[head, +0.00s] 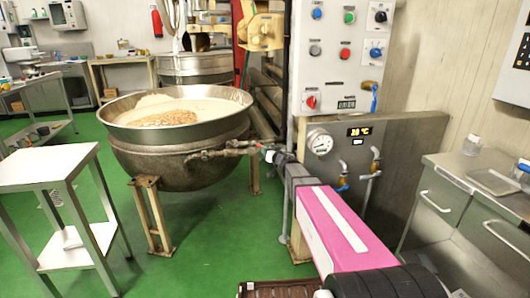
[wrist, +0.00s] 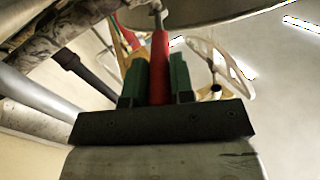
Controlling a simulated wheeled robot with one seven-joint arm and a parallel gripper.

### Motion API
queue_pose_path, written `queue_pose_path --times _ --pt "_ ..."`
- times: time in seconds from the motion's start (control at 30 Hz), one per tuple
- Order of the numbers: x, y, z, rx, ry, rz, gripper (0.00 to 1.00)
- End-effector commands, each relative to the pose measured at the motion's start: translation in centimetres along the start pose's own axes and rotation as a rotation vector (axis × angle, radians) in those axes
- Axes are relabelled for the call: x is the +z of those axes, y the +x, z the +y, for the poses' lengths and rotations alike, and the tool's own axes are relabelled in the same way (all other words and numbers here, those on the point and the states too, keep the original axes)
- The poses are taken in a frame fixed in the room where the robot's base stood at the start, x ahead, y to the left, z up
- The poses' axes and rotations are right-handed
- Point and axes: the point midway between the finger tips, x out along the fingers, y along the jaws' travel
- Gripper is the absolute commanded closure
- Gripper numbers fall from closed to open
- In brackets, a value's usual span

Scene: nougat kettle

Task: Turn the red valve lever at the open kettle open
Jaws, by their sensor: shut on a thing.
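The open kettle (head: 178,160) is a wide metal bowl on tan legs, filled with a pale mass and a patch of brownish nuts. A valve pipe (head: 225,149) runs from its right side. The red valve lever (head: 268,155) shows as a small red spot at the pipe's right end. In the wrist view the red lever (wrist: 160,60) stands between the green fingers of my gripper (wrist: 157,75), which is shut on it. In the head view my gripper (head: 276,157) reaches the lever from the right; the fingers are too small to make out there.
A control panel (head: 342,60) with buttons and a gauge (head: 320,143) stand behind my arm. A white side table (head: 50,165) is at the left, a steel cabinet (head: 465,205) at the right. Green floor (head: 200,265) is clear in front of the kettle.

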Motion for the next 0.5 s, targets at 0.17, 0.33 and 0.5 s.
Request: queue_pose_path --times 0.17,0.33,0.5 --pt "-0.03 0.05 0.05 0.002 0.0 0.0 1.0" --pt "0.02 0.02 0.05 0.003 -0.001 -0.001 0.53" --pt "0.06 0.0 0.02 0.003 -0.001 -0.001 0.53"
